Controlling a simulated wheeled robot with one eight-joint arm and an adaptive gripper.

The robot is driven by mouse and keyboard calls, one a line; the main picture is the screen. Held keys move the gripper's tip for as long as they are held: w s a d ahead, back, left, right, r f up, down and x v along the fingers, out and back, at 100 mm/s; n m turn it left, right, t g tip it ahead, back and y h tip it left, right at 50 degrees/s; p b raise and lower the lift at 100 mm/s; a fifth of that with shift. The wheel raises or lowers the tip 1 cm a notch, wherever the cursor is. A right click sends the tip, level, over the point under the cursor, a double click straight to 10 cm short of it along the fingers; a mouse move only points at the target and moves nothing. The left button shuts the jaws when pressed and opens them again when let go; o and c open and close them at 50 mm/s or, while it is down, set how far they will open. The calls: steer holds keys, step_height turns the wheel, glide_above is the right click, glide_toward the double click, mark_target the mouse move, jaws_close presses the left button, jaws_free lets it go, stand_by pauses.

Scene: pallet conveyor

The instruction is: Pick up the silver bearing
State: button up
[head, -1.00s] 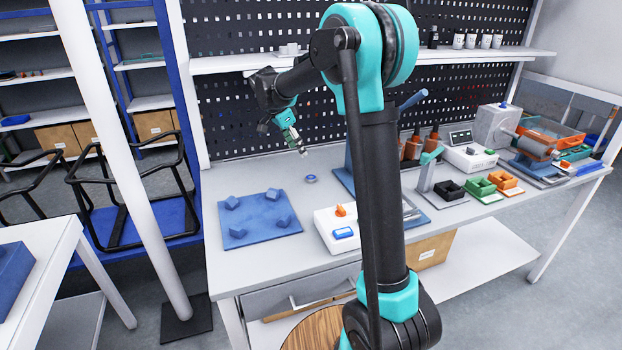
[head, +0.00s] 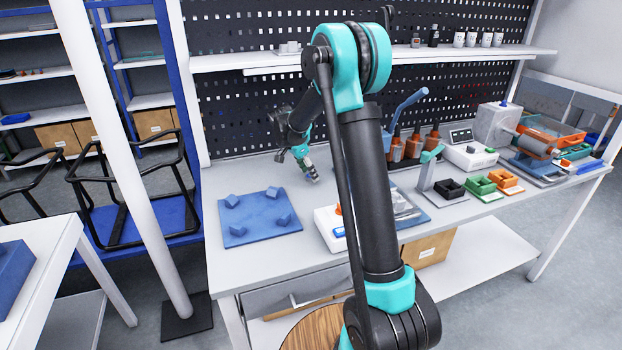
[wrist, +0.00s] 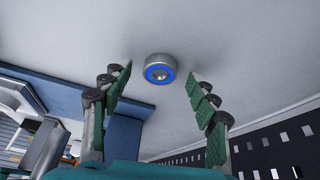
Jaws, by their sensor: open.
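The silver bearing (wrist: 160,60) is a small round ring with a blue band around its centre. It sits on the light grey bench top, seen in the wrist view ahead of and between the fingertips. My gripper (head: 313,177) is open and empty, pointing down low over the bench. In the wrist view its two green-padded fingers (wrist: 159,75) stand wide apart, with bare bench showing on either side of the bearing. In the head view the bearing is hidden at the gripper.
A blue plate with several blocks (head: 260,232) lies left of the gripper. A white box (head: 325,223) stands in front of it, partly behind my arm. A black perforated panel (head: 240,110) and shelf (head: 230,64) rise behind. Bench around the bearing is clear.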

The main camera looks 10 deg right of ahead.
mark_target(309, 176)
steer(key=shift+d+f, duration=0.1)
steer(key=shift+f, duration=0.2)
steer(key=shift+c, duration=0.6)
steer(key=c, duration=1.2)
steer(key=shift+o, duration=0.2)
steer(key=shift+r, duration=0.1)
step_height(309, 176, up, 20)
